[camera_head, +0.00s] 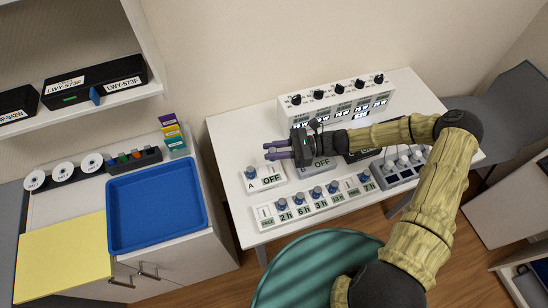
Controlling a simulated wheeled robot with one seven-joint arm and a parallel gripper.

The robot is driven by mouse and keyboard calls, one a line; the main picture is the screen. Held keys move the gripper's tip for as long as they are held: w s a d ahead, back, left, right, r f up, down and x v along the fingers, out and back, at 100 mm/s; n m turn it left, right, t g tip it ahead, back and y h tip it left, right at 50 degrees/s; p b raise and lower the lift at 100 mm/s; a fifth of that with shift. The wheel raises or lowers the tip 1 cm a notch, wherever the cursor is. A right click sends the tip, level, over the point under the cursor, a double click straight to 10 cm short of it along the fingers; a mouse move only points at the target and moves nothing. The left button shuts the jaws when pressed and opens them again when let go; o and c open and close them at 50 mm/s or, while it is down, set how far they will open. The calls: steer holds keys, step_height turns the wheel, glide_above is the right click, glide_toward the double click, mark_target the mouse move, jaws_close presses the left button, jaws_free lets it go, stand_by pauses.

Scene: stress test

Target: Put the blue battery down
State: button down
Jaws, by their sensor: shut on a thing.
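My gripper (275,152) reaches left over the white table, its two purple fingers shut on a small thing. The fingers hide most of it, so its colour and shape are hard to make out; I take it to be the blue battery. The gripper is above the back left part of the table, beside the "A OFF" switch box (264,179). A black rack (149,157) with small coloured pieces stands on the left counter, well apart from the gripper. I cannot tell whether those pieces are batteries.
A blue tray (156,207) with a bare floor lies on the left counter, beside a yellow mat (62,250). The white table (226,140) holds a row of dial boxes (317,198) and a knobbed panel (338,104). A green round surface (300,265) is in front.

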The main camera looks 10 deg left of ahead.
steer(key=shift+f, duration=0.35)
step_height(320, 180, down, 3)
steer(key=shift+f+p, duration=0.2)
steer(key=shift+p, duration=0.1)
steer(key=shift+f, duration=0.15)
steer(key=shift+f+b, duration=0.35)
steer(key=shift+f, duration=0.05)
steer(key=shift+w+f, duration=0.1)
steer(key=shift+f, duration=0.15)
steer(key=c, duration=1.3)
jaws_free()
steer(key=shift+s, duration=0.2)
steer(key=shift+o, duration=0.2)
steer(key=shift+r, duration=0.15)
